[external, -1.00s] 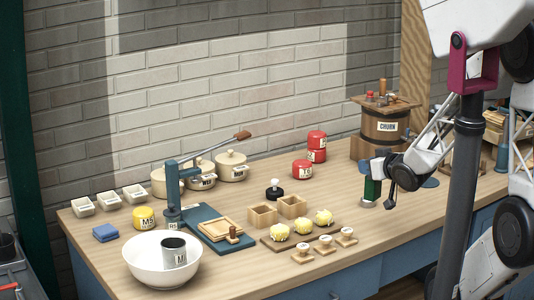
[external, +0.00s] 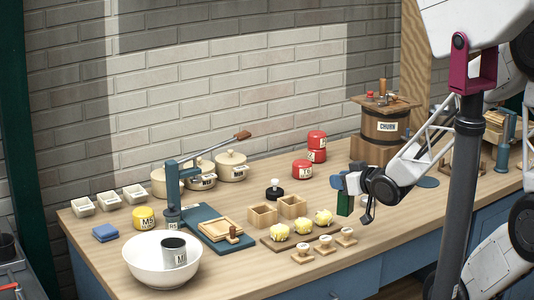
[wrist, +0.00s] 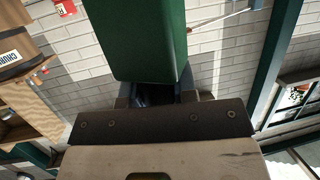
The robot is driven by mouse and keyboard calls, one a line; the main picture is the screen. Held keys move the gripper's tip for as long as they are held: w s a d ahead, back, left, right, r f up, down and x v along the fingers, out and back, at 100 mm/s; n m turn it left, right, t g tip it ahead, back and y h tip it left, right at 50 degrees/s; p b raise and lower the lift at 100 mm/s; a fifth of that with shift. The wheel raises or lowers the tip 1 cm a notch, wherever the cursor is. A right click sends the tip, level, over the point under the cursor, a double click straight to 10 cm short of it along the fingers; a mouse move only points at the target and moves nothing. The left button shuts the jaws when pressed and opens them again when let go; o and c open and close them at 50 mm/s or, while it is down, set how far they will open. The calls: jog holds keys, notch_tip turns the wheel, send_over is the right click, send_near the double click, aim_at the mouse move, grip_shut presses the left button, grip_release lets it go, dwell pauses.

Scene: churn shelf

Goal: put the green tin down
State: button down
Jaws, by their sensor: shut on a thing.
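The green tin (external: 344,204) is between the fingers of my gripper (external: 349,186) in the external view, over the right part of the table. My gripper is shut on it. I cannot tell from this view whether its lower end touches the tabletop. In the wrist view the green tin (wrist: 135,40) fills the upper middle, and the dark gripper (wrist: 155,95) is at its near end. The finger contact is mostly hidden there.
The wooden churn (external: 383,128) stands behind my gripper. Red tins (external: 317,148) stand to the left by the wall. A board with yellow butter pats (external: 302,225) and small stamps (external: 326,242) lie left of the tin. Table (external: 400,212) near the front right is bare.

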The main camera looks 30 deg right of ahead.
jog(key=s+a+f+n+y, duration=0.1)
jog(key=s+a, duration=0.3)
jog(key=a, duration=0.5)
jog(key=s+a+f+n+g+y, duration=0.1)
jog(key=s+a+f+n+y, duration=0.1)
jog(key=a, duration=0.7)
jog(key=shift+s+n+g+y, duration=0.35)
jog(key=shift+s+y, duration=0.45)
jog(key=shift+s, duration=0.3)
jog(key=shift+w, duration=0.1)
jog(key=w+r+x, duration=0.1)
jog(key=r+x, duration=0.2)
jog(key=x, duration=1.2)
jog(key=shift+w+f, duration=0.15)
jog(key=shift+w, duration=0.3)
jog(key=shift+d, duration=0.15)
jog(key=shift+f, duration=1.75)
jog(key=shift+f, duration=0.15)
